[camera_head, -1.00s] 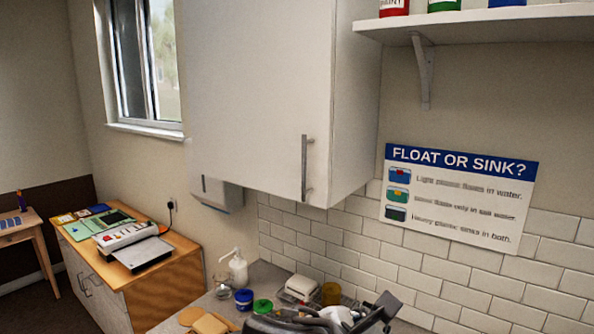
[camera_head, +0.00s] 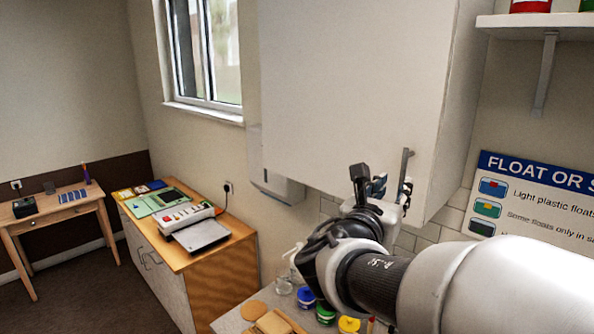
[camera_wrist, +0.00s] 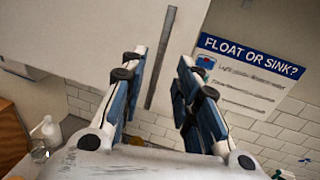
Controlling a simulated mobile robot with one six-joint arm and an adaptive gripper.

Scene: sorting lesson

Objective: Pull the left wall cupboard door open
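The white wall cupboard door (camera_head: 345,85) is shut, flush with the cabinet. Its grey vertical bar handle (camera_head: 407,162) sits near the door's lower right edge, and my gripper hides its lower part. My gripper (camera_head: 391,188) is raised at the bottom of the door beside the handle. In the wrist view my gripper (camera_wrist: 163,62) is open and empty, with blue-padded fingers apart. The handle (camera_wrist: 160,60) shows between and beyond the fingertips, nearer the left finger. I cannot see contact with either finger. The door (camera_wrist: 95,30) fills the upper left there.
A shelf (camera_head: 512,22) with its bracket is at the upper right. A "Float or Sink?" poster (camera_head: 520,190) hangs on the wall below it. Jars and a soap bottle stand on the counter (camera_head: 232,322) below. A wooden cabinet (camera_head: 240,255) with a printer stands to the left.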

